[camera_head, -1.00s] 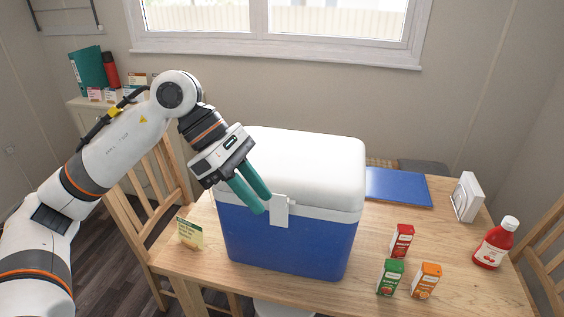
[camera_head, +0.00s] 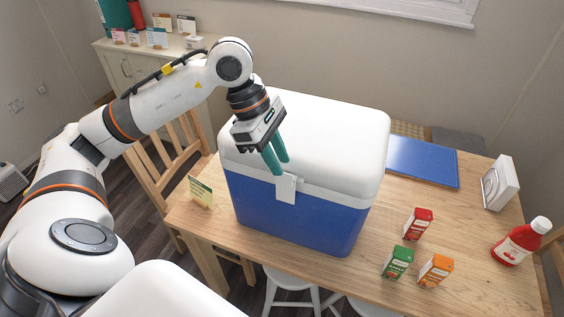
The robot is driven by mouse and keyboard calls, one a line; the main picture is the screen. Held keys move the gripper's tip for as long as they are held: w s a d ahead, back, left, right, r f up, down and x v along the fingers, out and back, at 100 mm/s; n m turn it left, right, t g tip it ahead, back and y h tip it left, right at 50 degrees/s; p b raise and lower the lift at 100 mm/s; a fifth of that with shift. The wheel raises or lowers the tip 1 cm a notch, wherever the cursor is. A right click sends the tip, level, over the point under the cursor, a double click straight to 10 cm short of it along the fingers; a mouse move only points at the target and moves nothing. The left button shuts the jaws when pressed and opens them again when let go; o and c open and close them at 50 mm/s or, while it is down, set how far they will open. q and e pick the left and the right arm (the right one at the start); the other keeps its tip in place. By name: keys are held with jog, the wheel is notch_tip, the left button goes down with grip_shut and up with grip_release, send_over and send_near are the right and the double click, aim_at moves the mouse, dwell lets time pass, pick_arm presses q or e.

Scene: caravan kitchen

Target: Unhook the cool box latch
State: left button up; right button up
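The cool box (camera_head: 295,222) stands on the wooden table, with a blue body and a closed white lid (camera_head: 325,135). Its latch (camera_head: 286,188) is a white plate on the front, over the seam between lid and body. My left gripper (camera_head: 281,168) comes in from the upper left, its two green fingers pointing down at the top of the latch. The fingertips look a little apart, with nothing visible between them. I cannot tell whether they touch the latch or lid. My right gripper does not show.
Red (camera_head: 417,224), green (camera_head: 397,262) and orange (camera_head: 435,270) cartons stand right of the box on the table (camera_head: 345,275). A ketchup bottle (camera_head: 521,242), a white holder (camera_head: 499,183) and a blue board (camera_head: 421,161) are farther right. A small card (camera_head: 201,192) stands left, near a chair (camera_head: 165,170).

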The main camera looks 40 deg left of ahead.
aim_at(286, 186)
pick_arm(q)
jog(key=shift+x, duration=1.15)
jog(key=shift+s+f, duration=0.1)
grip_shut()
dwell(0.5)
